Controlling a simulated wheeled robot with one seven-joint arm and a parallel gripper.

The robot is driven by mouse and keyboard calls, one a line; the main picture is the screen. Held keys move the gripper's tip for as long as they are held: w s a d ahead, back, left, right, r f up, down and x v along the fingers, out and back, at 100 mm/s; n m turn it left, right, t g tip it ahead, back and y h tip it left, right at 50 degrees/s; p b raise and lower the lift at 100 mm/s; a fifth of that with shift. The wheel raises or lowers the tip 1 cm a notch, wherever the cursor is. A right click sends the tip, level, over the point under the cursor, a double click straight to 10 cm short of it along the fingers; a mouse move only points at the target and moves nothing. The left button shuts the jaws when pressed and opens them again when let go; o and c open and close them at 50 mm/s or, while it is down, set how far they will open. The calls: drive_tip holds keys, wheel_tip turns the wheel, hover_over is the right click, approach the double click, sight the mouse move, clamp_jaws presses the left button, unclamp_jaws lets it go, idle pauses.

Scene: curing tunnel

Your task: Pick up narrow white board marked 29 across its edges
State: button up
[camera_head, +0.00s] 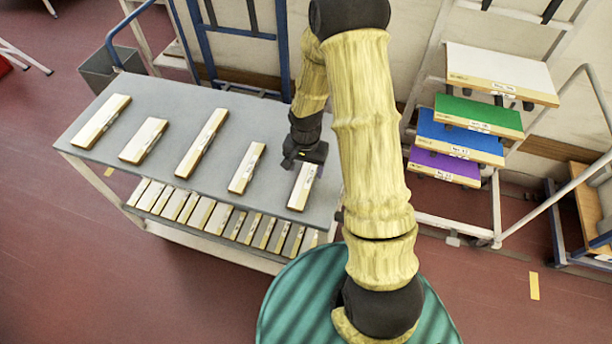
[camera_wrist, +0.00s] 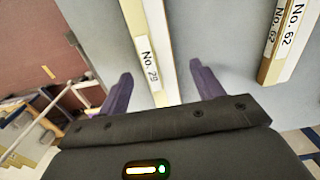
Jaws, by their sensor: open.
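The narrow white board marked No. 29 (camera_wrist: 142,22) runs lengthwise between my gripper's two purple fingers in the wrist view. Its label faces the camera, and its near end passes down toward the gripper body. In the head view it is the rightmost board (camera_head: 301,190) on the grey tabletop, with its far end hidden under my gripper (camera_head: 305,160). My gripper (camera_wrist: 163,85) is open, one finger on each side of the board, with a gap on both sides. I cannot tell how high the fingertips are above the tabletop.
A board marked No. 62 (camera_wrist: 288,45) lies right of the fingers. Several other pale boards lie apart on the grey table (camera_head: 215,185), with more on its lower shelf (camera_head: 220,221). A rack with coloured boards (camera_head: 466,113) stands at right; a blue-framed cart (camera_head: 235,38) stands behind.

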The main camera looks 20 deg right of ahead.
sight(306, 176)
drive_tip(key=shift+f, duration=1.55)
drive_tip(key=shift+c, duration=0.3)
drive_tip(key=shift+s, duration=0.1)
drive_tip(key=c, duration=1)
